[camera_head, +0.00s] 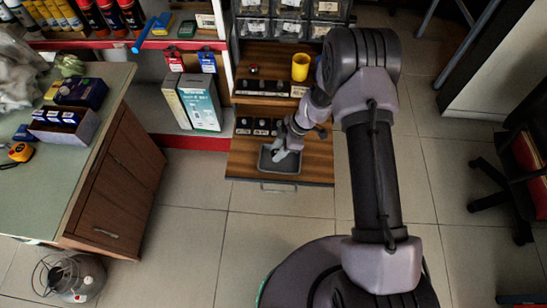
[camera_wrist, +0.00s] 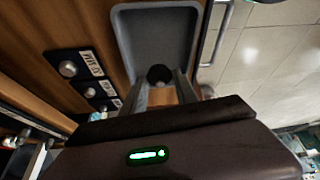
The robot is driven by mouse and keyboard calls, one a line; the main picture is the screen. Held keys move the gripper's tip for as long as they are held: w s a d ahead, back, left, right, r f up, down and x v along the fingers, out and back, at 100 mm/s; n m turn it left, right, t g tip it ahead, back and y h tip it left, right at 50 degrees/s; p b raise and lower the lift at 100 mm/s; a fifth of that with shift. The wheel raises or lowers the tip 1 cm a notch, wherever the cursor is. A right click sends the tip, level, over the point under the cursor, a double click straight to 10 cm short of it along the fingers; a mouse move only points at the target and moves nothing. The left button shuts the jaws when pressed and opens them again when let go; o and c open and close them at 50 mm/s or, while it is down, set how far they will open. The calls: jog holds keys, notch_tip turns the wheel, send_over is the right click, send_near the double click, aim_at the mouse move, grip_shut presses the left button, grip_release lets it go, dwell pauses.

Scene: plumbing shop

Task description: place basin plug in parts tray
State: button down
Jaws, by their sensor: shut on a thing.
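The parts tray (camera_head: 268,165) is a shallow grey tray on the open wooden drawer. In the wrist view the tray (camera_wrist: 128,35) lies just beyond my fingertips and looks empty in the part I see. My gripper (camera_head: 281,154) is over the tray and points down. In the wrist view my gripper (camera_wrist: 161,80) is shut on a small dark round piece, the basin plug (camera_wrist: 159,74). The plug sits between the fingertips, at the tray's near end in that picture. I cannot tell whether it touches the tray floor. The plug is too small to make out in the head view.
Labelled dark holders with round metal parts (camera_wrist: 68,69) stand beside the tray. A yellow cup (camera_head: 300,67) stands on the upper wooden surface. A workbench (camera_head: 103,130) is at left. The tiled floor (camera_head: 270,225) in front of the drawer is clear.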

aim_at(276, 151)
jog(key=shift+a+f, duration=0.15)
jog(key=shift+a, duration=0.65)
jog(key=shift+a+f, duration=0.15)
jog(key=shift+f, duration=0.15)
jog(key=shift+f+b, duration=0.95)
jog(key=shift+f, duration=0.4)
jog(key=shift+f, duration=0.2)
jog(key=c, duration=0.9)
grip_release()
jog(key=shift+c, duration=0.2)
